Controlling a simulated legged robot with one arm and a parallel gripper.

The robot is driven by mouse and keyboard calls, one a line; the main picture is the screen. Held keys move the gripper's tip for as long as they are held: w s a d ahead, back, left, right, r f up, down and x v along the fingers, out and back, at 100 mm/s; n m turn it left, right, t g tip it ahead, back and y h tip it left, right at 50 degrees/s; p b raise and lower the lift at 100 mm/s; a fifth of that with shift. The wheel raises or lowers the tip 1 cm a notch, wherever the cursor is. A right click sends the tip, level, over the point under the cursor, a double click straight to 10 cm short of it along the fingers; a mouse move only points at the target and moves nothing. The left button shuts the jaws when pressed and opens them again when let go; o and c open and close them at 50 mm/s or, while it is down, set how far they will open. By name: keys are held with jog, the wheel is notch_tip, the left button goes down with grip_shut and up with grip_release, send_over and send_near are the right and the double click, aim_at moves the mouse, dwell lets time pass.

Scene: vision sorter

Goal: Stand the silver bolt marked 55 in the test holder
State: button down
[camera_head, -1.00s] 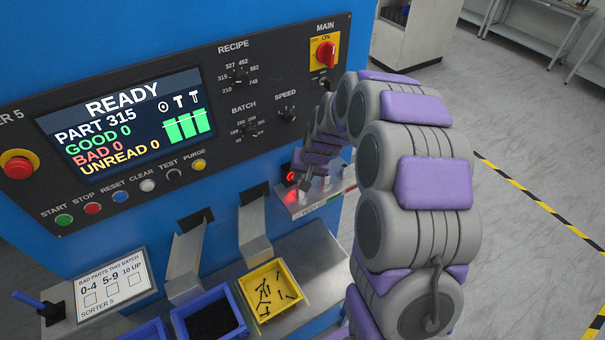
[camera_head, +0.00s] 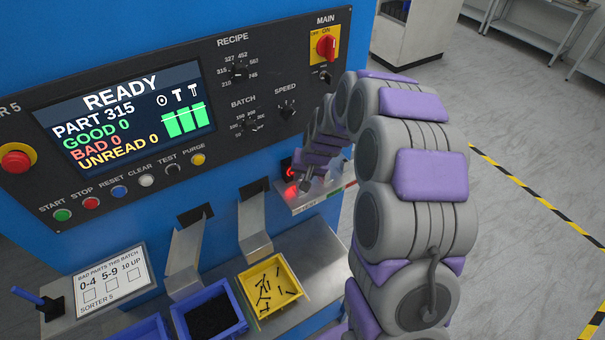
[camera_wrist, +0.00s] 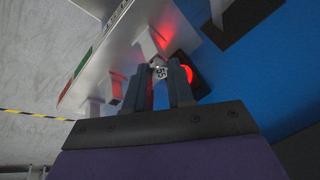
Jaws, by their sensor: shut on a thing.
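In the wrist view, my gripper (camera_wrist: 163,88) is shut on a small silver bolt (camera_wrist: 160,70). Its marked head shows between the fingertips, but I cannot read the number. In the head view, my gripper (camera_head: 305,186) is small and low over the metal test shelf (camera_head: 322,201), which sticks out from the blue machine. The shelf also shows in the wrist view (camera_wrist: 100,60), with a green and red strip on its edge. A red light glows beside the fingers. I cannot tell whether the bolt touches the holder; the fingers hide that spot.
A yellow bin (camera_head: 246,284) with dark bolts and a blue bin (camera_head: 182,329) stand below two metal chutes (camera_head: 254,226). The control panel (camera_head: 215,75) is behind, its screen (camera_head: 122,112) reading READY. Open floor (camera_head: 535,150) lies to the right.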

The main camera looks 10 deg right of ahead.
jog(key=shift+c, duration=2.4)
grip_release()
notch_tip(320, 180, up, 8)
jog(key=p, duration=0.2)
jog(key=shift+p, duration=0.3)
